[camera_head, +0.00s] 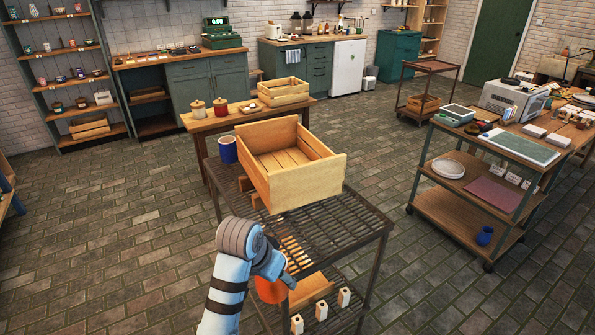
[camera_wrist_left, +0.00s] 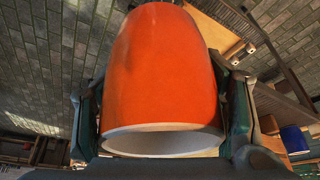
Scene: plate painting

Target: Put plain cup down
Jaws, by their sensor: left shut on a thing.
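A plain orange cup (camera_wrist_left: 165,65) with a pale rim fills the middle of the left wrist view. My left gripper (camera_wrist_left: 162,118) is shut on it, one finger on each side. In the head view the orange cup (camera_head: 268,291) shows partly behind my left wrist, in front of the near edge of the dark slatted rack (camera_head: 345,232). My wrist hides much of the cup and the fingers there. I cannot tell the cup's height from the rack. My right gripper is in neither view.
A wooden crate (camera_head: 305,188) stands on the rack's top with a blue cup (camera_head: 228,150) at its left. Bare slats lie in front of the crate. Several small pale blocks (camera_head: 321,310) stand on the lower shelf. A trolley (camera_head: 470,202) stands at right.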

